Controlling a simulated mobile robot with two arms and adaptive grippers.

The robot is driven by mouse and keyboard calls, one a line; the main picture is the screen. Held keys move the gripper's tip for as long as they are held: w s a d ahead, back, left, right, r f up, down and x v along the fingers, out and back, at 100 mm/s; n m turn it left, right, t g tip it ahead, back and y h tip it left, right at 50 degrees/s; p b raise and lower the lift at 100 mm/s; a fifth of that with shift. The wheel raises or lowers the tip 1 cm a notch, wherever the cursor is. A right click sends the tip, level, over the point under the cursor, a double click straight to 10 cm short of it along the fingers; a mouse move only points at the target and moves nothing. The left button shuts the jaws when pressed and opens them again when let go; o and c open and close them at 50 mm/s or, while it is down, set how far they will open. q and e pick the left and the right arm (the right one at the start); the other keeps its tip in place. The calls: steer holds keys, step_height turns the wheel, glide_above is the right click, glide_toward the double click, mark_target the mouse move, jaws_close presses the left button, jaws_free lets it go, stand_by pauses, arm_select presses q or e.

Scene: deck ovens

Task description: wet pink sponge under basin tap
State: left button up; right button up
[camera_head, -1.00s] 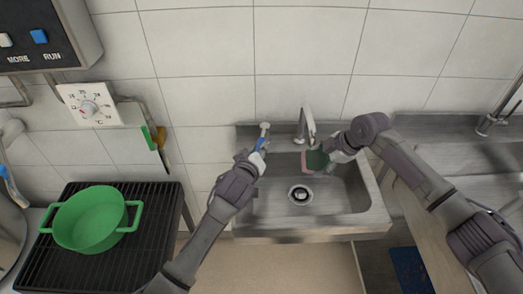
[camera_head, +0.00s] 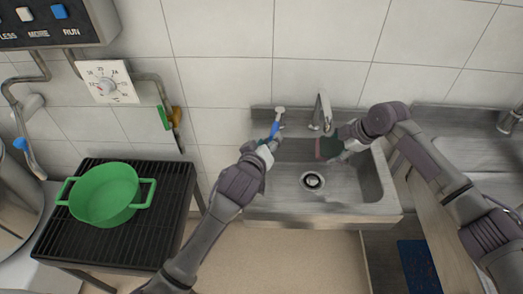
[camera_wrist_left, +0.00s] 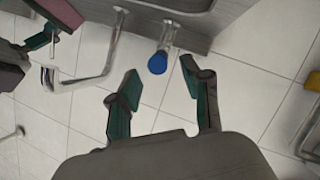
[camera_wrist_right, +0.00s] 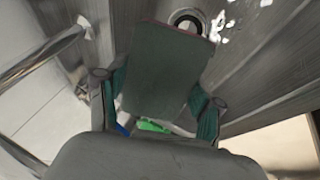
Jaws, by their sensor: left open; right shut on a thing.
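The sponge (camera_head: 327,147), green with a pink edge, is in the basin (camera_head: 345,186) just below and beside the tap spout (camera_head: 323,110). My right gripper (camera_head: 343,149) is shut on it. Its green face (camera_wrist_right: 160,72) fills the middle of the right wrist view, near the drain. My left gripper (camera_head: 268,148) is open at the blue tap handle (camera_head: 274,129). In the left wrist view the blue handle end (camera_wrist_left: 157,63) lies between the open fingers, slightly beyond them; I cannot tell whether they touch. No clear water stream shows under the spout.
White patches (camera_wrist_right: 222,24), water or glare, lie beside the drain (camera_wrist_right: 187,19). A green pot (camera_head: 105,194) stands on a black grate (camera_head: 88,245) at the left. A tiled wall (camera_head: 225,75) stands close behind the basin. A steel counter (camera_head: 450,150) is at the right.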

arm_select(q)
steer(key=v, duration=0.7)
steer(key=shift+c, duration=0.3)
stand_by(0.3)
